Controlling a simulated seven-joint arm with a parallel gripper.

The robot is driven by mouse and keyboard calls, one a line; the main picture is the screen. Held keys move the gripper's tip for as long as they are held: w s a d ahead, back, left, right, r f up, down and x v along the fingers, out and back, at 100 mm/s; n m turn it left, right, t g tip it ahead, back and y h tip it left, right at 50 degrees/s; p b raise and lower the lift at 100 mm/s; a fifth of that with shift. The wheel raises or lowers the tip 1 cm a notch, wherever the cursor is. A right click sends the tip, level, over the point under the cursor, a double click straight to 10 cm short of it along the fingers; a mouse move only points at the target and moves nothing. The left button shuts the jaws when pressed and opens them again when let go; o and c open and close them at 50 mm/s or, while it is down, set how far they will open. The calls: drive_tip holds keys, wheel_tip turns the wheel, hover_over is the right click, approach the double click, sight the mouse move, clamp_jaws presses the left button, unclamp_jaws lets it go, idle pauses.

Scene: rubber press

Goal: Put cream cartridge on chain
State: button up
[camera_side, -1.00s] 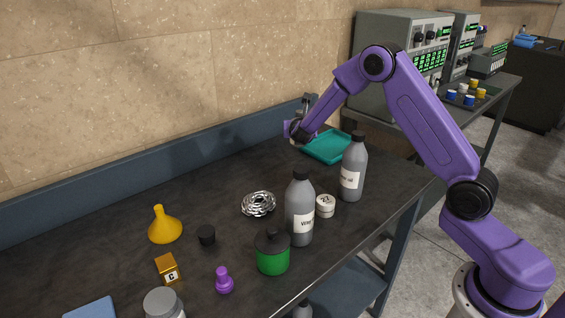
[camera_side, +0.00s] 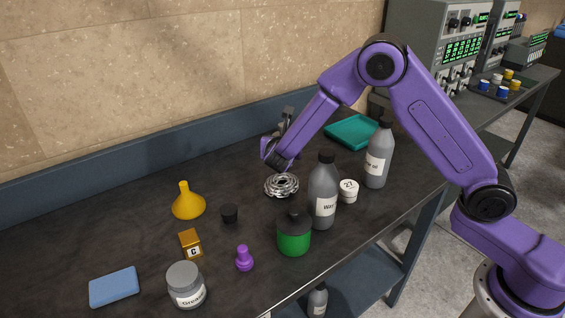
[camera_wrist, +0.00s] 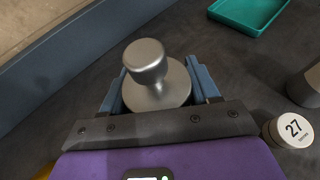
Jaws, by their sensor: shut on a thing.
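My gripper (camera_side: 282,136) is shut on a grey metal piece (camera_wrist: 150,68) with a rounded knob, a short neck and a wider round body. It is held between the blue fingers in the wrist view. The chain (camera_side: 281,185) lies as a silvery coiled heap on the dark bench. My gripper is above and slightly behind the chain, apart from it. The chain does not show in the wrist view.
Grey bottles (camera_side: 323,195) and a white tin marked 27 (camera_side: 348,191) stand right of the chain. A green container (camera_side: 294,236) is in front, a black cap (camera_side: 229,213) and yellow funnel (camera_side: 188,203) left. A teal tray (camera_side: 352,132) lies behind right.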

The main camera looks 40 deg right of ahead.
drive_tip(key=shift+f, duration=2.65)
drive_tip(key=shift+f, duration=0.15)
drive_tip(key=o, duration=1.1)
drive_tip(key=shift+o, duration=0.2)
drive_tip(key=shift+a+r, duration=0.1)
drive_tip(key=shift+r, duration=0.15)
drive_tip(key=v, duration=1.1)
drive_tip(key=shift+s+a, duration=0.15)
drive_tip(key=shift+s, duration=0.25)
